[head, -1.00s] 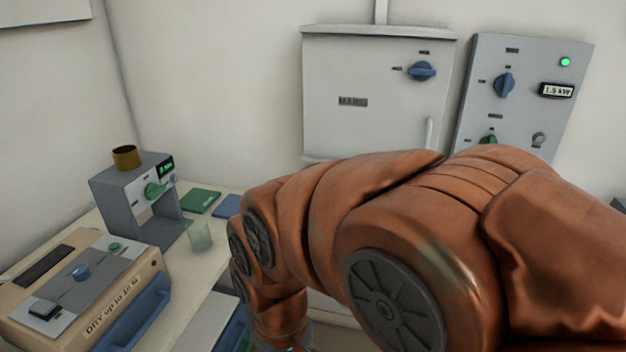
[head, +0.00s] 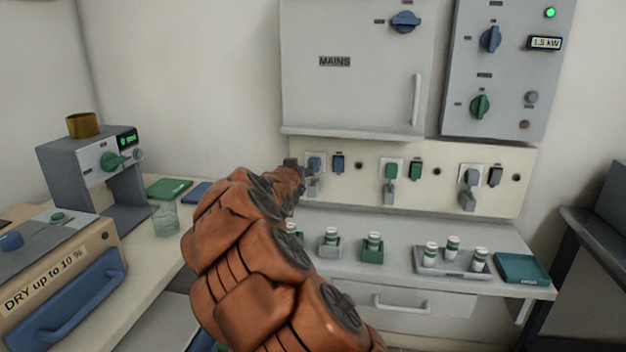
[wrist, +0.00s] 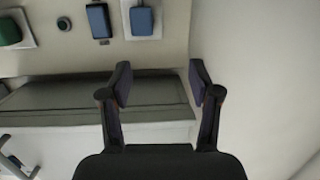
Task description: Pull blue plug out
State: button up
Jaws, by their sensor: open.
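The blue plug (head: 315,163) sits in the leftmost white socket plate on the cream wall panel (head: 440,200). It also shows in the wrist view as a blue block (wrist: 142,21) on its white plate, near the top edge. My gripper (wrist: 160,85) is open and empty, its two dark fingers apart. In the wrist view the plug lies beyond the fingertips and slightly left of the gap between them, not between the fingers. In the head view the gripper (head: 293,163) is a small dark shape just left of the plug, partly hidden by my arm.
A darker blue piece (head: 338,162) is beside the plug. A green plug (head: 391,170) and a grey plug (head: 472,177) are farther right. The MAINS cabinet (head: 350,75) hangs just above. A shelf (head: 400,285) with several small jars is below.

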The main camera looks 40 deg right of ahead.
aim_at(313, 162)
jog(key=shift+w+d+f+m+h+b, duration=0.15)
jog(key=shift+w+d+f+h, duration=0.4)
jog(key=shift+d, duration=1)
jog(key=shift+w+d+f+m+h+b, duration=0.1)
jog(key=shift+w+d+f+m+h, duration=0.15)
jog(key=shift+w+d, duration=0.9)
jog(key=shift+w+d+f+m+h+b, duration=0.15)
jog(key=shift+d+f+h, duration=0.25)
jog(key=shift+d, duration=1.55)
jog(key=shift+w+d+r, duration=0.15)
jog(key=shift+w+d, duration=0.3)
jog(key=shift+w, duration=0.05)
jog(key=shift+w+d, duration=0.2)
jog(key=shift+d, duration=0.3)
jog(key=shift+c, duration=0.2)
grip_shut()
